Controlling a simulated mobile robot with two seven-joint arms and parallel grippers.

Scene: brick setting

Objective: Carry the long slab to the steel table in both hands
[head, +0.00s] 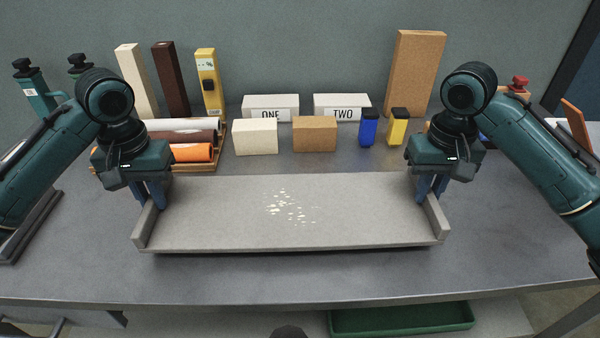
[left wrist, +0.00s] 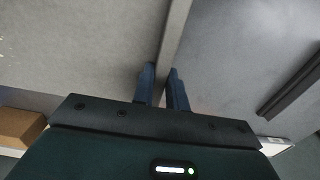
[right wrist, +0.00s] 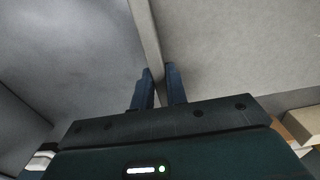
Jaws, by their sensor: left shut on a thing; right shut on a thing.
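The long slab (head: 360,220) is a grey board with a raised lip at each end and pale flecks near its middle. It lies level across the front of the steel table (head: 290,280); a dark shadow runs under its front edge, and I cannot tell if it touches the top. My left gripper (head: 156,200) is shut on the left end lip. My right gripper (head: 430,196) is shut on the right end lip. The left wrist view shows the fingers (left wrist: 163,72) astride the lip, and the right wrist view shows the same (right wrist: 159,72).
Behind the slab stand a cream block (head: 255,136), a brown block (head: 314,134), blue (head: 368,130) and yellow (head: 397,130) bottles, and boxes marked ONE (head: 270,105) and TWO (head: 342,106). A rack of rolls (head: 190,152) is close behind my left gripper. A green tray (head: 400,319) is below the front edge.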

